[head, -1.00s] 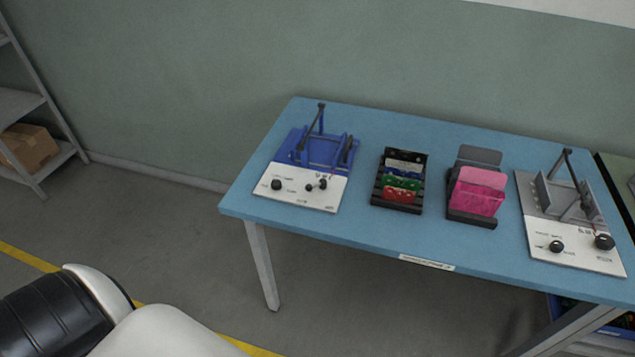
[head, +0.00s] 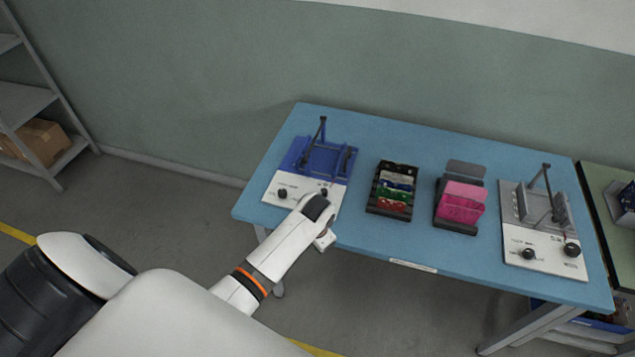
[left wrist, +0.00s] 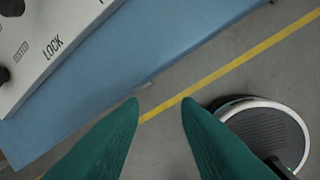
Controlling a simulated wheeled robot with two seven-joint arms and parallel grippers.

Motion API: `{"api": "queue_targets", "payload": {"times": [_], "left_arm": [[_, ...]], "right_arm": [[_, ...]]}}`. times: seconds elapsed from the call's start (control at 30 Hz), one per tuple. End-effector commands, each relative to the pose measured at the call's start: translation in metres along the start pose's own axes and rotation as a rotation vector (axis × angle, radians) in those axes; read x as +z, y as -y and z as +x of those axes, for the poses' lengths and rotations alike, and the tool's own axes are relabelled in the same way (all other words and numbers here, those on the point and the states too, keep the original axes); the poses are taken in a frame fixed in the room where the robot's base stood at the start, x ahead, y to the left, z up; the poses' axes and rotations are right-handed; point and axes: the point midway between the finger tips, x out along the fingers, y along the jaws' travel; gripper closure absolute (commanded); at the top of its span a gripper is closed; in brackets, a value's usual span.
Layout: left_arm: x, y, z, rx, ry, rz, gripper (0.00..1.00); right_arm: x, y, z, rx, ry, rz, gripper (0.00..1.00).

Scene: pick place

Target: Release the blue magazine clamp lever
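The blue magazine fixture (head: 297,155) stands at the left end of the blue table on a white panel (head: 273,199). A dark lever (head: 323,128) stands upright at its back. Two black knobs are on the panel, a left one (head: 282,193) and a right one (head: 323,191). I cannot tell which part is the clamp lever. My left arm reaches to the panel's front edge; its fingers are hidden in the head view. In the left wrist view my left gripper (left wrist: 160,102) is open and empty, with the panel marked LOCK (left wrist: 35,50) at upper left. My right gripper is not in view.
On the blue table (head: 400,240) stand a black rack (head: 374,203) of coloured cards, a pink card holder (head: 461,202) and a grey fixture (head: 512,204) on another white panel. A green-topped table (head: 597,190) adjoins at right. A shelf (head: 40,94) is at left.

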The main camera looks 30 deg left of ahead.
Motion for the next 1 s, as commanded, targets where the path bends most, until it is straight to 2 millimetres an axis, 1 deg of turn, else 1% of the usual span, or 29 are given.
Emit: {"api": "queue_targets", "payload": {"times": [0.03,0.17,0.27,0.4,0.5,0.6,0.67,0.77,0.87,1.0], "left_arm": [[0.010,-0.010,-0.006,0.005,-0.006,0.004,0.70],[0.035,-0.033,-0.021,0.013,-0.023,0.018,0.70],[0.055,-0.052,-0.039,0.017,-0.038,0.030,0.70],[0.084,-0.081,-0.069,0.017,-0.061,0.045,0.70],[0.101,-0.098,-0.090,0.013,-0.075,0.054,0.70],[0.111,-0.108,-0.103,0.007,-0.087,0.062,0.70],[0.113,-0.111,-0.106,0.006,-0.090,0.064,0.70],[0.113,-0.112,-0.100,0.004,-0.094,0.065,0.70],[0.111,-0.112,-0.087,0.003,-0.095,0.065,0.70],[0.108,-0.112,-0.058,0.003,-0.096,0.065,0.70]], "right_arm": [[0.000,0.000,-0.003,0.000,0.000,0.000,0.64],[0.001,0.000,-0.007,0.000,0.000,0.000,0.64],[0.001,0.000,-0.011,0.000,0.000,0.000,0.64],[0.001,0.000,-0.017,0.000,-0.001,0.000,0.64],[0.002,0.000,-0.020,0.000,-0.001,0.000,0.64],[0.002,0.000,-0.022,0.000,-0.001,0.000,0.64],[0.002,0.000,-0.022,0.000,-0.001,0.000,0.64],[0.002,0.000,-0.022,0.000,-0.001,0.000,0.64],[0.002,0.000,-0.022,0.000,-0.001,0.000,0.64],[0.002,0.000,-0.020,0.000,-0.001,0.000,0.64]]}}
